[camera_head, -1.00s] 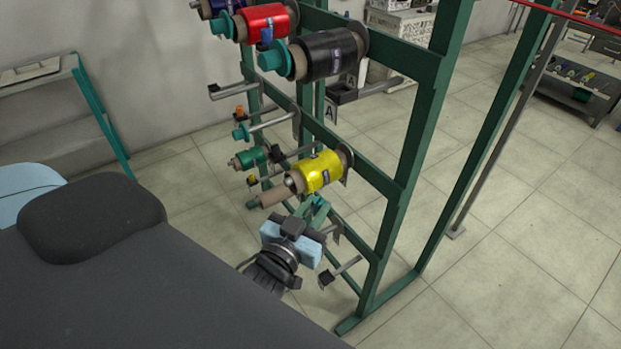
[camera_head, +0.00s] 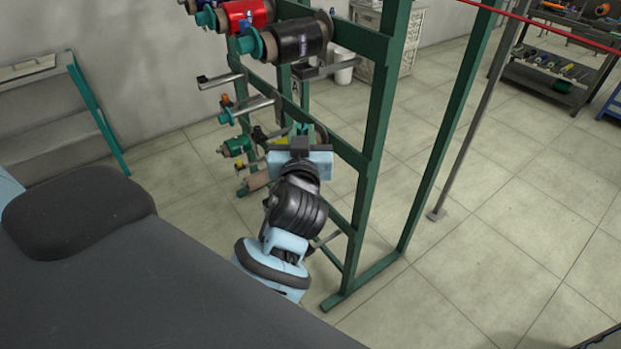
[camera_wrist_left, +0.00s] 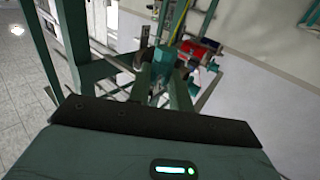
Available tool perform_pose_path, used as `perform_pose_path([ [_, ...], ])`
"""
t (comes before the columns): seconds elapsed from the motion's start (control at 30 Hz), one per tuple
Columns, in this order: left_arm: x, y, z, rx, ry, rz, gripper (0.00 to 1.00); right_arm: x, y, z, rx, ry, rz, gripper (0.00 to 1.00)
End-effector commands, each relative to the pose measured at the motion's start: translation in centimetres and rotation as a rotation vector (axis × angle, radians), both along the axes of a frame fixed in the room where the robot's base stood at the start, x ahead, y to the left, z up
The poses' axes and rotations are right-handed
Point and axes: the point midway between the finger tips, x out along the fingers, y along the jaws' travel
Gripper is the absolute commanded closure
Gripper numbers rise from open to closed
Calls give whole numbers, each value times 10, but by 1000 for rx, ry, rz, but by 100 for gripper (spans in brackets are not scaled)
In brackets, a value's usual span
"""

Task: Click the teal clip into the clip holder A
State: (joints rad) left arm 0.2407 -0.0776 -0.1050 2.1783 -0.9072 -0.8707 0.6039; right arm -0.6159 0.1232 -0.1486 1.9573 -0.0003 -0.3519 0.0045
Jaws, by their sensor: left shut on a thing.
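My left gripper (camera_head: 301,136) is raised in front of the green rack in the head view, below the black spool. It is shut on the teal clip, which shows as a small teal piece (camera_head: 303,128) at the fingertips and between the fingers in the left wrist view (camera_wrist_left: 159,88). The fingers cover part of the clip. A dark bracket (camera_head: 322,70) juts from the rack above the gripper, with a plate marked A (camera_head: 294,88) near it; this looks like clip holder A. The clip is apart from it, lower down. My right gripper is not in view.
The green rack (camera_head: 375,130) carries a black spool (camera_head: 296,40), a red spool (camera_head: 248,14) and a small green spool (camera_head: 237,146). Bare rods (camera_head: 222,79) stick out at its left. The yellow spool (camera_head: 281,160) is mostly hidden by my gripper.

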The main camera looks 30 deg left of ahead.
Motion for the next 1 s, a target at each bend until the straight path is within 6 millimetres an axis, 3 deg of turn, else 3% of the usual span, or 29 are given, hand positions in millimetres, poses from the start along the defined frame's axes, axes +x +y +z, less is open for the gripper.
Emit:
perform_pose_path([
  [0.03, 5, 8, 20, 0, -13, 57, 100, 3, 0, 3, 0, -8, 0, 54],
  [0.3, 1, 49, 100, -1, -11, 381, 100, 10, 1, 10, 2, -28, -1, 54],
  [0.5, -14, 65, 141, -2, -6, 562, 100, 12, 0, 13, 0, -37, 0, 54],
  [0.7, -23, 70, 156, 1, 1, 638, 100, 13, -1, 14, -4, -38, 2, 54],
  [1.0, -18, 69, 155, 2, 5, 641, 100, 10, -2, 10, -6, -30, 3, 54],
])
